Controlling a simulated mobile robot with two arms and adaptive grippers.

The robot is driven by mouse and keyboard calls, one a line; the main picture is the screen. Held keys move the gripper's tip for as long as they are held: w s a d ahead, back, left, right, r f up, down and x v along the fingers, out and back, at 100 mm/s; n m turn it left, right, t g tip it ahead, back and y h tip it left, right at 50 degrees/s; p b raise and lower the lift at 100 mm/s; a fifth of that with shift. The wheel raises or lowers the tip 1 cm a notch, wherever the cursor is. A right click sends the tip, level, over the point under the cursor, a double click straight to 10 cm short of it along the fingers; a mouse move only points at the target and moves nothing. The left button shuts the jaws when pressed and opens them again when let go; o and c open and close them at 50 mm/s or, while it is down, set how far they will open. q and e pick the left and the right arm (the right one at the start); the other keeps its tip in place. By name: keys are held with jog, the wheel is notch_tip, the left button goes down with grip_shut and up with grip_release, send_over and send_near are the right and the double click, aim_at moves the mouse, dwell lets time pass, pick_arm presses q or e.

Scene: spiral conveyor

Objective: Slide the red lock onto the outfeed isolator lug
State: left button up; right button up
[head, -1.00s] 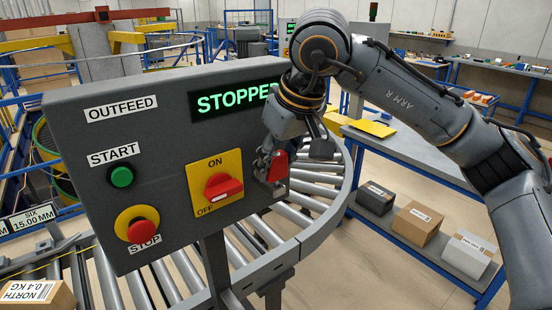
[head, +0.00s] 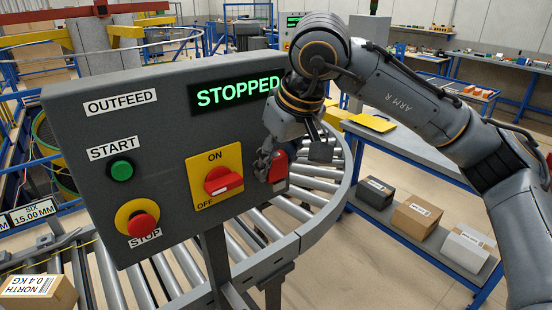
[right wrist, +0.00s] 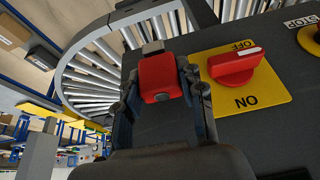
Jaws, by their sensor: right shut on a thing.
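The red lock (head: 279,166) is held by my right gripper (head: 270,163) at the right edge of the dark outfeed panel. In the right wrist view the red lock (right wrist: 160,79) sits between the two fingers of my right gripper (right wrist: 158,88), which are shut on its sides. A small grey metal piece (right wrist: 152,47) shows just beyond the lock; I cannot tell whether it is the lug or the lock's shackle. The isolator (head: 223,180) beside the lock has a yellow plate and a red handle. The lug cannot be made out clearly. My left gripper is out of view.
The panel (head: 165,205) carries a green start button (head: 121,170), a red stop button (head: 143,226) and a lit STOPPED display (head: 237,93). A curved roller conveyor (head: 305,208) runs behind and below it. A blue-framed bench (head: 410,150) with boxes stands at the right.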

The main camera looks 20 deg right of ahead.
jog(key=shift+f, duration=0.3)
jog(key=o, duration=1)
jog(key=shift+o, duration=0.2)
jog(key=shift+r, duration=0.1)
jog(key=v, duration=1.1)
jog(key=shift+r, duration=0.4)
jog(key=shift+s, duration=0.1)
